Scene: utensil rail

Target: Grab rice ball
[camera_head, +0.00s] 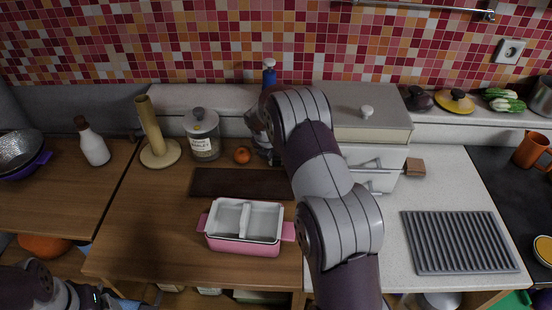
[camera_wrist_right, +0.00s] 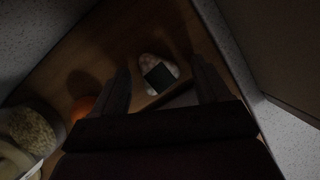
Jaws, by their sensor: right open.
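The rice ball (camera_wrist_right: 155,74), white with a dark nori patch, lies on the wooden surface in the right wrist view. My right gripper (camera_wrist_right: 161,66) is open, its two fingers on either side of the rice ball in that picture; I cannot tell how much height is between them. In the head view my right arm hides the rice ball, and the right gripper is mostly hidden behind the arm. My left arm shows at the lower left, with its gripper (camera_head: 118,302) only partly in view at the bottom edge.
An orange fruit (camera_head: 242,155) and a glass jar (camera_head: 202,135) stand left of the right gripper. A dark board (camera_head: 225,182) and a pink lunch box (camera_head: 242,246) with a divider lie nearer. A white bread box (camera_head: 372,125) stands to the right.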

